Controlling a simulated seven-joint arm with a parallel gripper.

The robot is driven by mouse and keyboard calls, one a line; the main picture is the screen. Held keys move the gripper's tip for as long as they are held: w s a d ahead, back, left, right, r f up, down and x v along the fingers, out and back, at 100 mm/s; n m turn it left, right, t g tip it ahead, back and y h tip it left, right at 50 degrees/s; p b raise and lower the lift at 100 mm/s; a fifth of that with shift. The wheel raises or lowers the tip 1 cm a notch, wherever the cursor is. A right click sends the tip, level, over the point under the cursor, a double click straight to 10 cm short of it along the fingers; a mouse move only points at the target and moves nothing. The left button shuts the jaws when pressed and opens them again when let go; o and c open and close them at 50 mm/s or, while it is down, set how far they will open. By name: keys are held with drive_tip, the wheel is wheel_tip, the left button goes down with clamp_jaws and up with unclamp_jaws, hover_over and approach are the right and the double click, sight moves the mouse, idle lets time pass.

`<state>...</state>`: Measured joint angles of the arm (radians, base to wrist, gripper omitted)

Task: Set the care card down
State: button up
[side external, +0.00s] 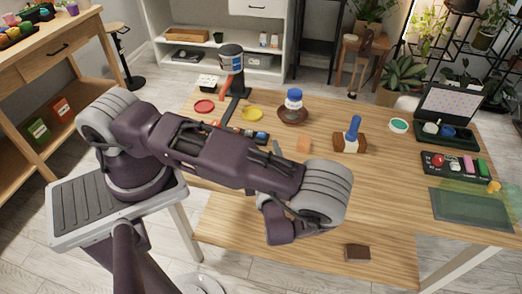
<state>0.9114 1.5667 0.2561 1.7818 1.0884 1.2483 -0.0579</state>
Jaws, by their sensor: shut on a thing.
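I cannot make out the care card in the side external view. My arm stretches from its base at the left across the near side of the wooden table (385,180), and its bulky grey and purple joints cover part of the tabletop. My gripper's fingertips do not show, so what is between them and how far it is from the table are hidden.
A blue-capped jar (294,100) stands on a brown saucer (291,117). Nearby are a yellow dish (252,114), a red dish (204,106), an orange block (304,144) and a blue-handled brown tool (352,137). An open black case (452,105), dark tray (457,172) and green mat (456,206) lie right.

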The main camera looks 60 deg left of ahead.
drive_tip(key=o, duration=1.3)
drive_tip(key=shift+f, duration=0.1)
drive_tip(key=shift+d, duration=0.1)
drive_tip(key=v, duration=1.1)
drive_tip(key=s+r+n+h, duration=0.3)
drive_tip(key=r+n+h, duration=0.2)
drive_tip(key=r, duration=0.5)
drive_tip(key=s+a+r+n+h, duration=0.1)
drive_tip(key=s+r+n+h, duration=0.3)
drive_tip(key=r+n, duration=0.5)
drive_tip(key=s+a+r+n+g+h, duration=0.1)
drive_tip(key=s+r+n+h, duration=0.2)
drive_tip(key=r+n+h, duration=0.4)
wheel_tip(320, 180, up, 4)
drive_tip(key=shift+s+a+f+n+h, duration=0.15)
drive_tip(key=shift+s+a+n+h, duration=0.15)
drive_tip(key=shift+n, duration=0.4)
